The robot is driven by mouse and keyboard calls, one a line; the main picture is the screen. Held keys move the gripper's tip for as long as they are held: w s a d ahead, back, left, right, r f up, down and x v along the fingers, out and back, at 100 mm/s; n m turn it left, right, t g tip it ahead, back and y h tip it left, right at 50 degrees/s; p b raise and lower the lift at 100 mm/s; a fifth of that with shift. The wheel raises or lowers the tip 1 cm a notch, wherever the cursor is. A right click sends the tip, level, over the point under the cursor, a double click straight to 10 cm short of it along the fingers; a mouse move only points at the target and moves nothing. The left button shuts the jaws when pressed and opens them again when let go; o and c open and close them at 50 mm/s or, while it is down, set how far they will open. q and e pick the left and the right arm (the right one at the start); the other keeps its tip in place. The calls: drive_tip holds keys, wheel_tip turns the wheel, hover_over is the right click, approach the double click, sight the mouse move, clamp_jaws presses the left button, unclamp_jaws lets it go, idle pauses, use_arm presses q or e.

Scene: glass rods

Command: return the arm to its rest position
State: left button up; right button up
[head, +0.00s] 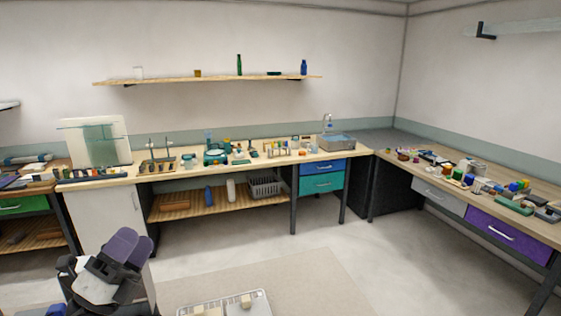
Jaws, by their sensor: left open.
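My left gripper (126,247) is at the lower left of the head view, above the floor in front of the white cabinet (107,217). It is open, with nothing seen between its fingers. It is well below and in front of the wooden bench (100,181) and touches nothing that I can see. On the bench a dark wooden stand (158,165) has thin upright rods in it. My right gripper is not in view.
A pale tray (264,304) with small blocks is at the bottom edge. The long bench holds glassware and teal equipment (215,155). A right-hand bench (420,168) has small items and a purple drawer (506,232). The middle floor (400,270) is clear.

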use_arm(q)
drive_tip(key=s+a+r+n+t+y, duration=0.15)
drive_tip(key=a+n+t+y, duration=0.25)
drive_tip(key=n+y, duration=0.7)
wheel_tip(320, 180, down, 8)
drive_tip(key=s+a+f+n+g+y, duration=0.1)
drive_tip(key=a+n+g+y, duration=0.2)
drive_tip(key=n+g+y, duration=0.55)
drive_tip(key=s+d+f+n+g+h, duration=0.2)
drive_tip(key=s+d+f+g+h, duration=0.15)
drive_tip(key=s+f, duration=0.55)
drive_tip(key=s+d+f+n+g+h, duration=0.3)
drive_tip(key=s+d+f+g, duration=0.15)
drive_tip(key=f, duration=0.95)
drive_tip(key=s+d+f+n+g+h, duration=0.1)
drive_tip(key=s+d+f+g, duration=0.15)
drive_tip(key=s+f, duration=0.6)
drive_tip(key=s+d+f+n+g, duration=0.1)
drive_tip(key=s+f+g, duration=0.2)
drive_tip(key=s+f, duration=0.55)
drive_tip(key=w+p+v, duration=0.2)
drive_tip(key=p+v, duration=0.8)
drive_tip(key=v, duration=0.1)
drive_tip(key=w+r+p+v, duration=0.1)
drive_tip(key=w+p+v, duration=0.1)
drive_tip(key=p+v, duration=0.8)
drive_tip(key=shift+r, duration=0.75)
